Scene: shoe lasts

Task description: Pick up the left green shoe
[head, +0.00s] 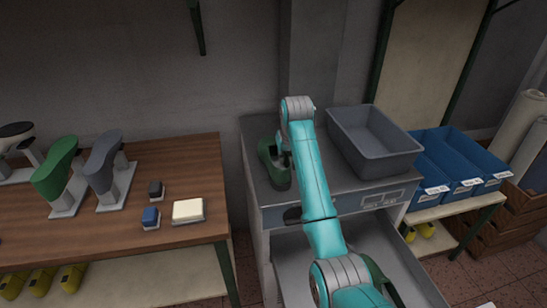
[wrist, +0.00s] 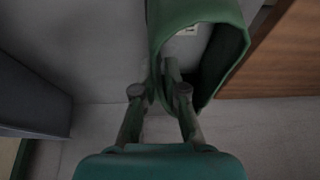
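A green shoe (head: 275,167) lies on the grey cabinet top, partly covered by my arm. My gripper (head: 285,158) is down at the shoe, its fingers mostly hidden in the head view. In the wrist view the shoe (wrist: 228,32) shows its dark opening. The fingers of my gripper (wrist: 160,82) lean inward and straddle the left wall of the opening, one inside and one outside. They look shut on this wall, though the very tips are partly hidden. The shoe appears to rest on the cabinet.
A grey bin (head: 375,140) stands right of the shoe on the cabinet top (head: 262,125). Blue bins (head: 450,165) stand farther right. The wooden bench (head: 190,150) at left holds a green shoe last (head: 57,168), a grey last (head: 103,160) and small blocks. A wall is behind.

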